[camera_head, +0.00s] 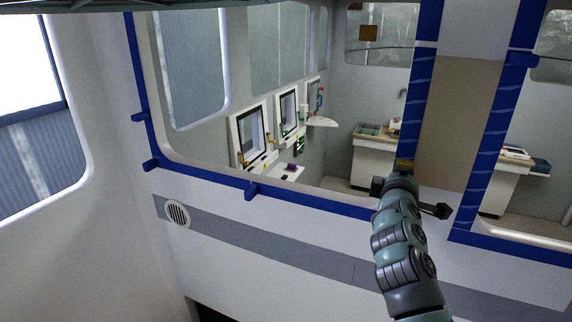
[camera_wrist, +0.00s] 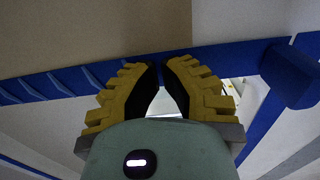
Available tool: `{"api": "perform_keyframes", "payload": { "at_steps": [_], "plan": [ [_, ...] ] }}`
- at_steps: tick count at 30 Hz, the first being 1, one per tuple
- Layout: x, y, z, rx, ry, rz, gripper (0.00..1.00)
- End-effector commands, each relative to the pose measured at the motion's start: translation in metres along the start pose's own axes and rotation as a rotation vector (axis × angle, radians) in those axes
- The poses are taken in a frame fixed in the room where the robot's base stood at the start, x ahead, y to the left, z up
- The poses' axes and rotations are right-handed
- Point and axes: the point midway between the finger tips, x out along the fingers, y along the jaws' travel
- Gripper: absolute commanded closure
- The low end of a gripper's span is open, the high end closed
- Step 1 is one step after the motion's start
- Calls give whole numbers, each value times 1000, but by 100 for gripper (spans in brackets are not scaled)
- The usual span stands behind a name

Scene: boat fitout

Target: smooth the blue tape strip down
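Blue tape strips frame the window openings. The upright strip (camera_head: 416,95) at the right edge of the large opening shows pale slanted wrinkle lines. In the wrist view a blue strip (camera_wrist: 60,83) crosses the frame, with ridges on its left part and a smoother part to the right. My gripper (camera_head: 404,164) is at the lower end of the upright strip. In the wrist view its yellow, dark-padded fingers (camera_wrist: 162,66) have their tips almost together at the strip, with nothing seen held. I cannot tell whether the tips touch the tape.
A second upright blue strip (camera_head: 493,130) with similar lines stands right of the beige panel (camera_head: 460,110). A round vent (camera_head: 177,213) is on the wall. Consoles and counters (camera_head: 372,165) stand beyond the opening.

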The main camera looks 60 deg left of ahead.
Motion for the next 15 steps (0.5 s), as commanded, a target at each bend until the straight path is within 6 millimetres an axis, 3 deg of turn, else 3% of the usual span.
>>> {"api": "perform_keyframes", "payload": {
  "at_steps": [15],
  "plan": [
    [0,10,-3,1,6,-1,100]
  ]
}}
